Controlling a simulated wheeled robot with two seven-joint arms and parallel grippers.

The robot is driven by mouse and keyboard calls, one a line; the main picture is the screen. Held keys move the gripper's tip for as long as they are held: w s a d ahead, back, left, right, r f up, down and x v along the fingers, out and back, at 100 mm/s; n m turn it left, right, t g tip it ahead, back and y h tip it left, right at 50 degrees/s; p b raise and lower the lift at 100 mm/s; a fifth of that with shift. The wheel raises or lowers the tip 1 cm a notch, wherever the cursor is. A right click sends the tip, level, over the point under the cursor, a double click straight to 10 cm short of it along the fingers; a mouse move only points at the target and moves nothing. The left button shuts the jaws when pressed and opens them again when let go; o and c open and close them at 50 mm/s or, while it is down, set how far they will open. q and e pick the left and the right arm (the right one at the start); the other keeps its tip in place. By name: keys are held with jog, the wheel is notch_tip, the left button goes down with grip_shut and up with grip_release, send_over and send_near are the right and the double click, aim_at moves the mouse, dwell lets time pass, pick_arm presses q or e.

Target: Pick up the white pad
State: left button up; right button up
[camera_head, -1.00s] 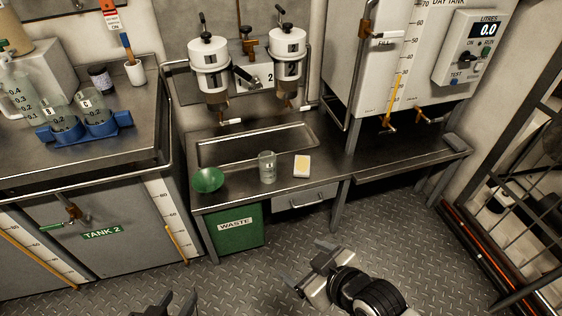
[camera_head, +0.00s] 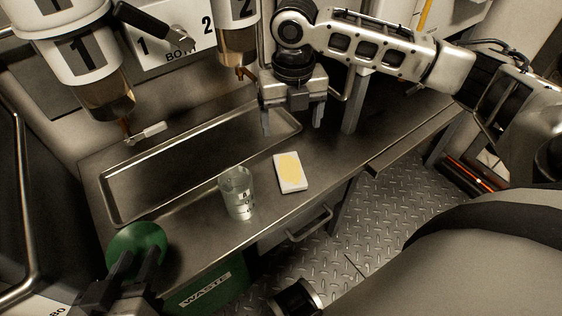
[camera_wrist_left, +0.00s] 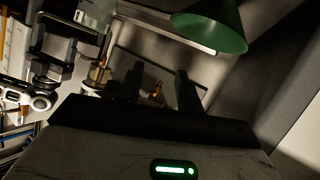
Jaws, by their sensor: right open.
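The white pad (camera_head: 290,176) with a yellow patch on top lies flat on the steel bench, right of a clear beaker. My right gripper (camera_head: 292,122) points down with its fingers apart and empty. It appears just beyond the pad and apart from it; its height above the bench is hard to judge. My left gripper (camera_head: 136,268) is open, at the lower left in front of the green funnel. Its parted fingers show empty in the left wrist view (camera_wrist_left: 160,88). The pad cannot be made out in the left wrist view.
The beaker (camera_head: 238,196) stands close left of the pad. The green funnel (camera_head: 138,238) sits at the bench's left front and also shows in the left wrist view (camera_wrist_left: 215,27). A shallow tray (camera_head: 112,196) lies behind. A green waste bin (camera_head: 222,280) is below.

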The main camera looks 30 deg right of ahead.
jog(key=b, duration=0.3)
send_over(290, 169)
notch_tip(290, 169, down, 9)
jog(key=shift+r, duration=0.2)
jog(key=shift+f, duration=0.4)
notch_tip(290, 169, down, 5)
jog(key=b, duration=0.2)
jog(key=shift+b, duration=0.4)
jog(key=shift+c, duration=0.6)
jog(key=c, duration=1)
pick_arm(q)
jog(key=d+r+t+h, duration=0.1)
jog(key=r+n+t+h, duration=0.1)
jog(key=shift+w+d+r+n, duration=0.15)
jog(key=shift+d+r+n, duration=0.15)
jog(key=shift+d+r, duration=0.1)
pick_arm(e)
jog(key=shift+c, duration=0.2)
